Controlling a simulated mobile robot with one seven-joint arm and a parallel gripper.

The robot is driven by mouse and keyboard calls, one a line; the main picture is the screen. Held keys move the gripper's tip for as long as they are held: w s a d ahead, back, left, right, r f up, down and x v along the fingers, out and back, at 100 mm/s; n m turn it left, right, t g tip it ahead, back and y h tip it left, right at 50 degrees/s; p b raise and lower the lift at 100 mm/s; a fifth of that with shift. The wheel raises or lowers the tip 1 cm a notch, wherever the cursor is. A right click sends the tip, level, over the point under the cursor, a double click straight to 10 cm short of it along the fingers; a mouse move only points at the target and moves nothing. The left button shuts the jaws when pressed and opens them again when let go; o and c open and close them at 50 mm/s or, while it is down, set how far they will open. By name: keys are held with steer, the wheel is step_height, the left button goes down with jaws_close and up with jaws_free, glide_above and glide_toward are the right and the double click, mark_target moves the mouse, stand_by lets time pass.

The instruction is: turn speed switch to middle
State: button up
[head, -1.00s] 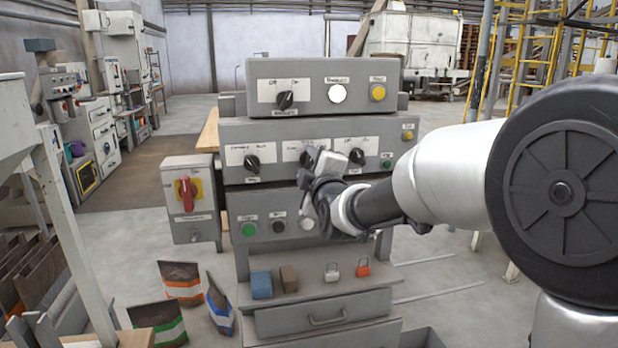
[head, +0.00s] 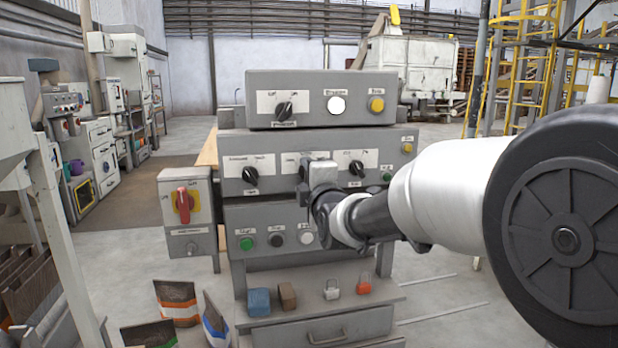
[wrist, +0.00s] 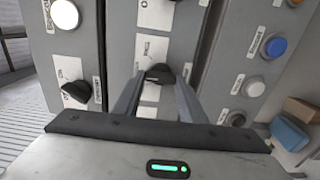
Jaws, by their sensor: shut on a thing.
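My gripper (wrist: 161,80) is shut on a black rotary knob (wrist: 160,72) on the middle panel, with one finger on each side of it. This knob is the middle one of three in its row; I take it as the speed switch, though its label is too small to read. In the head view my gripper (head: 305,188) hides the knob, and only part of its white label plate (head: 290,163) shows. How far the knob is turned is hard to tell.
Black knobs stand left (head: 250,175) and right (head: 356,168) of my gripper. The top box carries another knob (head: 284,109). Push buttons, including a green one (head: 247,243), sit below. A red rotary handle (head: 183,206) is at left. Small blocks and padlocks lie on the shelf.

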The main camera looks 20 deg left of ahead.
steer(key=o, duration=1.1)
steer(key=shift+c, duration=0.2)
steer(key=v, duration=1.7)
steer(key=shift+s+p, duration=0.2)
steer(key=shift+p, duration=0.2)
